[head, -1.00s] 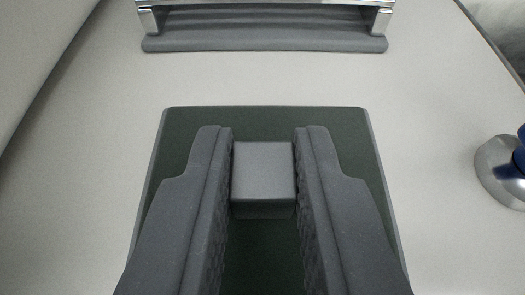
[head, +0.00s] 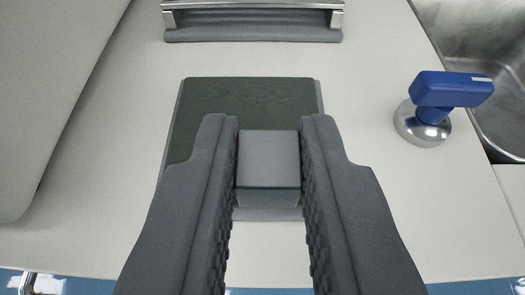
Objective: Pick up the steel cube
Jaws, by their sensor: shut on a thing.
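The steel cube (head: 268,160) is a small grey block in the middle of the head view. My gripper (head: 269,150) is shut on it, with one dark finger against its left side and one against its right side, near the fingertips. The cube appears above the dark green mat (head: 250,98), over its near part. The near part of the mat is largely hidden by the cube and fingers.
A chrome and grey fixture (head: 252,24) stands at the back of the pale counter (head: 370,190). A blue-handled tap (head: 447,92) on a metal base is at the right, beside a steel sink (head: 490,80). A pale rounded body (head: 50,90) fills the left. The counter's front edge shows at the bottom.

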